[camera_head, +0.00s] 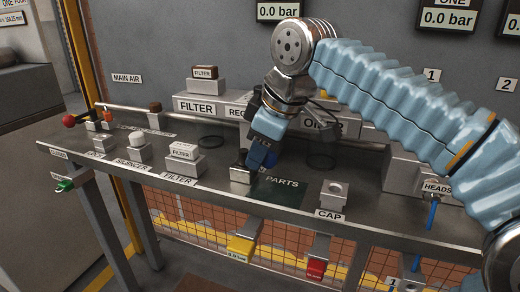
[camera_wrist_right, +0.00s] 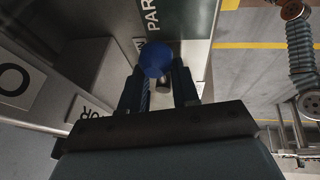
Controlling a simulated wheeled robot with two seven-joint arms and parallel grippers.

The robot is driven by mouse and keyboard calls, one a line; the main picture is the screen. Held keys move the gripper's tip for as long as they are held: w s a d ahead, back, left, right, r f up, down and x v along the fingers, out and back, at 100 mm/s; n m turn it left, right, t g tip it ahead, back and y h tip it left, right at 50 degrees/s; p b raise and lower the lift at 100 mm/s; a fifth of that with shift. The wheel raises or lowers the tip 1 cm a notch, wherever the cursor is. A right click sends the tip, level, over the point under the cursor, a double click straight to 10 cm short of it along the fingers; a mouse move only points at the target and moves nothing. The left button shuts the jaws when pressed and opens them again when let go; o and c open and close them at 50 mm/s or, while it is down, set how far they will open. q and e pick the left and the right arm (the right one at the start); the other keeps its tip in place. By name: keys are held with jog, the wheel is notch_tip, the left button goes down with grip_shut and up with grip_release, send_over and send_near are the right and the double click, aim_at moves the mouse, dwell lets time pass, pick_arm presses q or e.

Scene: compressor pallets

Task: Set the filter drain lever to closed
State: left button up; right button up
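My right gripper (camera_head: 262,158) reaches down over the middle of the bench, next to a small metal block (camera_head: 241,175). In the right wrist view a round blue knob (camera_wrist_right: 155,59) fills the gap between the two fingertips (camera_wrist_right: 158,72), with one finger against each side. A bit of the blue knob (camera_head: 271,159) also shows beside the gripper in the head view. Its base is mostly hidden by the gripper. I cannot read a drain label on it. A green lever (camera_head: 65,186) hangs at the bench's left end, its label too small to read. My left gripper is not in view.
A dark green PARTS mat (camera_head: 278,190) lies right of the metal block. FILTER blocks (camera_head: 184,160) stand to the left and a CAP block (camera_head: 333,194) to the right. Yellow (camera_head: 241,246) and red (camera_head: 316,268) tags hang below the front edge. A red-knobbed lever (camera_head: 70,120) is at the far left.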

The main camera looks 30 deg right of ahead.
grip_shut()
